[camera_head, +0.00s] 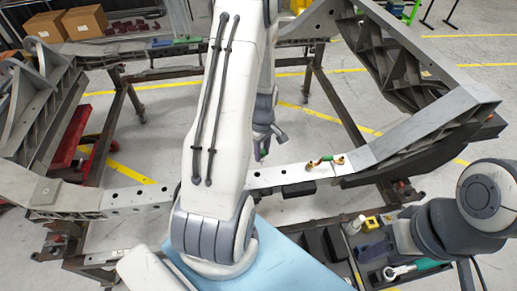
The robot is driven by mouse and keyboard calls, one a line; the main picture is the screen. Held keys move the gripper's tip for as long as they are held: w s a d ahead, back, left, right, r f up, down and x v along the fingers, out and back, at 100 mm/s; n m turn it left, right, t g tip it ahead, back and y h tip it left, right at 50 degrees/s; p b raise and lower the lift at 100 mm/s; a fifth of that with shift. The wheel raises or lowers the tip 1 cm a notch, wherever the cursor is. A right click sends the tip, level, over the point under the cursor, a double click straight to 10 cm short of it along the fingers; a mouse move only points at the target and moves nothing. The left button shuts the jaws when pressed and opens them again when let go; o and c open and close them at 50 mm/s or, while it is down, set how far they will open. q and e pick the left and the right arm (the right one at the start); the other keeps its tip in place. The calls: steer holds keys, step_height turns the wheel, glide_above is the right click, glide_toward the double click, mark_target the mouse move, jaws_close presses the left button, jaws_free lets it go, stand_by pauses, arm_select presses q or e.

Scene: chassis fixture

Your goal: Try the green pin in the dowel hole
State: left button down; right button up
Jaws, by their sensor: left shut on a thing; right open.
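My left arm crosses the middle of the view, and its gripper (265,146) is over the inner side of the pale front beam (262,179). It is shut on a small green piece, probably the green pin (263,155), mostly hidden by the dark fingers. The beam has several dark round holes, such as one hole (285,171) right of my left arm. I cannot tell which is the dowel hole, and the arm hides part of the beam. My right gripper (376,248) is open at the lower right, low over the parts tray, partly merged with dark things there.
A green piece with brass-coloured ends (326,160) lies on the beam's right part. A green-handled ratchet (418,266) and a yellow piece (370,223) are at the lower right. A light blue surface (290,265) lies in front. Cardboard boxes (84,22) stand at the back left.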

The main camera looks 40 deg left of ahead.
arm_select(q)
step_height(320, 180, down, 6)
steer(key=a+n+b, duration=0.1)
steer(key=n+b, duration=0.1)
steer(key=b, duration=0.3)
steer(key=shift+s+a, duration=0.3)
steer(key=shift+d+r+p, duration=0.1)
steer(key=shift+r+p, duration=0.05)
steer(key=shift+p, duration=0.15)
stand_by(0.9)
steer(key=shift+f, duration=0.2)
steer(key=shift+f+b, duration=1)
steer(key=shift+f, duration=0.1)
stand_by(0.3)
